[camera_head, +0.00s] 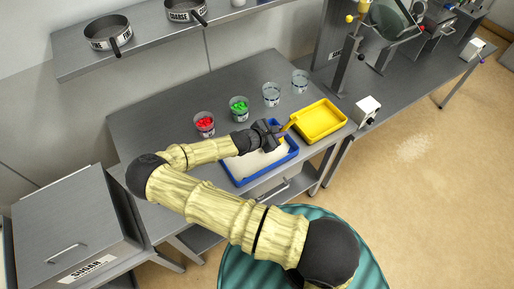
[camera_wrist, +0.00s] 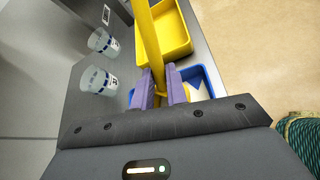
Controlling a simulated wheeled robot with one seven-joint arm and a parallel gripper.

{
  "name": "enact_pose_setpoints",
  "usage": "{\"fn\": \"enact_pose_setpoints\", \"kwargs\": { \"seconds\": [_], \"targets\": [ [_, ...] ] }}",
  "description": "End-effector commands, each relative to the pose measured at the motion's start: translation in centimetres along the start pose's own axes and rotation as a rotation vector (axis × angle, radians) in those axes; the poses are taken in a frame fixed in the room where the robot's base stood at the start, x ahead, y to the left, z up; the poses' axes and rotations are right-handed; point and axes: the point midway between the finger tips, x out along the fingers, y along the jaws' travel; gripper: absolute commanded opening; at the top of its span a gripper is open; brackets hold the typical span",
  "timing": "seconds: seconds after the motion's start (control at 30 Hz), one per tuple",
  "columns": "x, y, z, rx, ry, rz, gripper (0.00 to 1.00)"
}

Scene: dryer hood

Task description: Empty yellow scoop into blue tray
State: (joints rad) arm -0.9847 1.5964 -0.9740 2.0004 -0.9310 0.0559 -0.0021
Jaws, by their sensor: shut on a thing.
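The yellow scoop (camera_head: 287,126) is held in my gripper (camera_head: 275,136), which is shut on its handle. In the wrist view the yellow handle (camera_wrist: 148,45) runs up from between the purple fingertips of my gripper (camera_wrist: 160,88). The scoop's bowl and its contents cannot be made out. The blue tray (camera_head: 232,180) lies on the bench under my gripper and holds white material. My gripper and forearm hide part of the tray.
A yellow tray (camera_head: 320,121) stands right of the blue tray. Behind are a cup of red pieces (camera_head: 204,124), a cup of green pieces (camera_head: 239,109) and two clear cups (camera_head: 271,95), (camera_head: 300,82). A shelf with sieves (camera_head: 108,33) hangs above.

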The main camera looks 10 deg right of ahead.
Motion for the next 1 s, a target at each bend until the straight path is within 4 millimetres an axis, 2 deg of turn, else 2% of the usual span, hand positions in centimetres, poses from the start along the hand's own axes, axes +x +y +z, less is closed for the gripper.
{"fn": "enact_pose_setpoints", "kwargs": {
  "seconds": [1.0],
  "targets": [
    [-0.95, 0.65, -0.19, -0.061, -0.093, 0.0, 0.0]
  ]
}}
